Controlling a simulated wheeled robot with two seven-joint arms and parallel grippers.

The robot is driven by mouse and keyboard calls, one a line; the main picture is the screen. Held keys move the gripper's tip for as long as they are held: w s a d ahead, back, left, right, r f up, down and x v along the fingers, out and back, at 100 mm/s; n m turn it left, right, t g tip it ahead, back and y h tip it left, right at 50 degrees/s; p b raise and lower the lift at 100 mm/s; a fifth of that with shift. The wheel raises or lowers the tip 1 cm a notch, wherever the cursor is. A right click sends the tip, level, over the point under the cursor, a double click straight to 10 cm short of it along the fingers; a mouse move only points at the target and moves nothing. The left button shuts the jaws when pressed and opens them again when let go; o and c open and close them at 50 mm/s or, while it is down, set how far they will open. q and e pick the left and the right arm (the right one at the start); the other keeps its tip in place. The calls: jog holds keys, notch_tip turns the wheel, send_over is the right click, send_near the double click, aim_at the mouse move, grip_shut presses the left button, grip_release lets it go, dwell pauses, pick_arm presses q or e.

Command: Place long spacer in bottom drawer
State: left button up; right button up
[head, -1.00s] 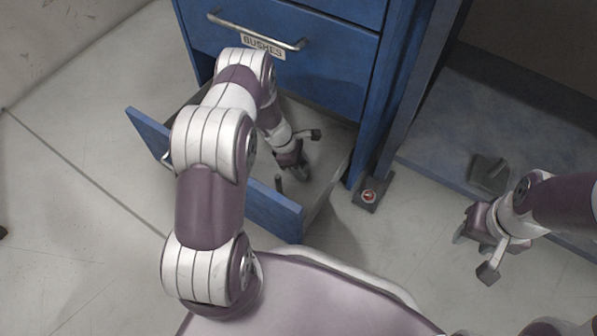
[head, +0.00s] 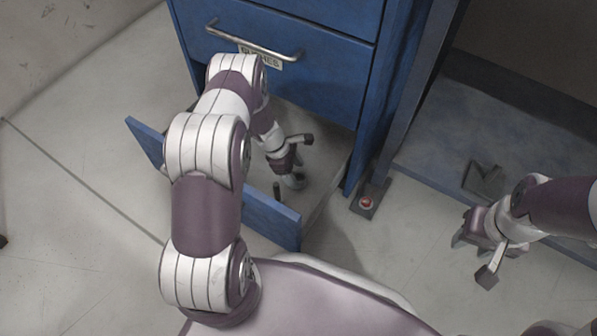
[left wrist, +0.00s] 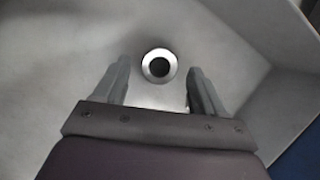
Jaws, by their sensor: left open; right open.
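The bottom drawer (head: 273,219) of the blue cabinet is pulled open. The long spacer (left wrist: 159,79), a pale ring seen end-on with a dark hole, stands on the grey drawer floor in the left wrist view. In the head view its grey body (head: 297,182) shows just below my left gripper (head: 290,172). My left gripper is inside the drawer with its fingers (left wrist: 157,82) apart, and the spacer is just beyond the fingertips, not clamped. My right gripper (head: 466,232) is open and empty over the floor at right. My left arm hides part of the drawer.
Above is a closed blue drawer (head: 322,88) with a handle (head: 255,41) and a partly covered label. A small dark upright thing (head: 276,191) shows near the drawer front. A box with a red button (head: 366,203) sits beside the cabinet. A dark bracket (head: 484,180) lies at right.

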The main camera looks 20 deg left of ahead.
pick_arm(q)
notch_tip(320, 180, up, 19)
jog(key=s+m+y+p, duration=0.1)
jog(key=s+m+p, duration=0.1)
jog(key=m+p, duration=0.4)
jog(key=s+d+r+m+y, duration=0.1)
jog(key=s+d+r+m, duration=0.1)
jog(key=s+r+m, duration=0.5)
jog(key=s+d+r+m+y+b, duration=0.1)
jog(key=s+d+r+m+y, duration=0.1)
jog(key=s+r+m, duration=0.5)
jog(key=shift+d+m+b, duration=0.3)
jog(key=shift+d+m, duration=0.4)
jog(key=shift+d, duration=0.1)
pick_arm(e)
notch_tip(320, 180, up, 6)
